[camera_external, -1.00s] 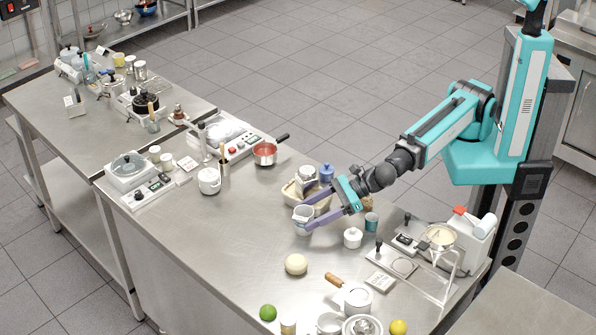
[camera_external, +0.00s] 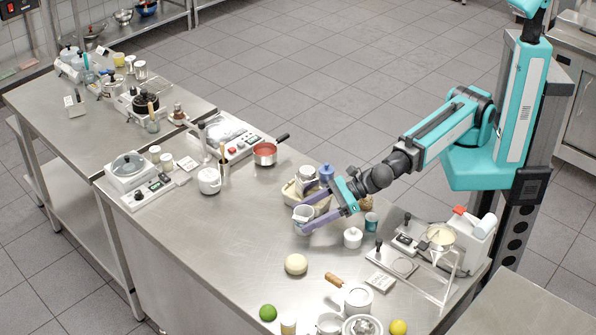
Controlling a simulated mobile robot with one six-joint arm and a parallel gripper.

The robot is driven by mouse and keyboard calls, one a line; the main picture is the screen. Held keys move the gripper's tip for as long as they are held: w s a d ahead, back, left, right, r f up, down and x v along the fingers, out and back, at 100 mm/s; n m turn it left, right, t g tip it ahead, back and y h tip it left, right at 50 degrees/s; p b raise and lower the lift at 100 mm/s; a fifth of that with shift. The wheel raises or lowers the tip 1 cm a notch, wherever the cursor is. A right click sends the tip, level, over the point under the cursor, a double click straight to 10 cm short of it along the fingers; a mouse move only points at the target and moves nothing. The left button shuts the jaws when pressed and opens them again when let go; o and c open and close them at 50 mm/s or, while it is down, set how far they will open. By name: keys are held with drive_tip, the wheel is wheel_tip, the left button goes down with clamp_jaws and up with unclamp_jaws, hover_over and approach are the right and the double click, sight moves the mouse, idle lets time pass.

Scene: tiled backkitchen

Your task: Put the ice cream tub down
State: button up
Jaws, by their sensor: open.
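A small white tub (camera_external: 302,212), likely the ice cream tub, is at the right part of the steel counter (camera_external: 225,245). My gripper (camera_external: 302,215) reaches in from the right with its two purple fingers apart, one on each side of the tub. The fingers are open. The near finger hides the lower part of the tub, so I cannot tell whether its base touches the counter.
A cream bowl (camera_external: 291,192) and a blue bottle (camera_external: 326,174) stand close behind the gripper. A white lidded pot (camera_external: 352,237) and a teal cup (camera_external: 371,222) are to its right.

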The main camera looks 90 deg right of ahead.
sight(293, 232)
drive_tip(key=shift+p+x, duration=0.45)
drive_tip(key=shift+x, duration=2)
drive_tip(key=shift+c, duration=0.3)
drive_tip(key=c, duration=1.1)
drive_tip(key=shift+r, duration=0.2)
drive_tip(key=shift+c, duration=0.2)
wheel_tip(293, 232, up, 28)
drive_tip(key=b, duration=0.1)
drive_tip(key=shift+f, duration=0.15)
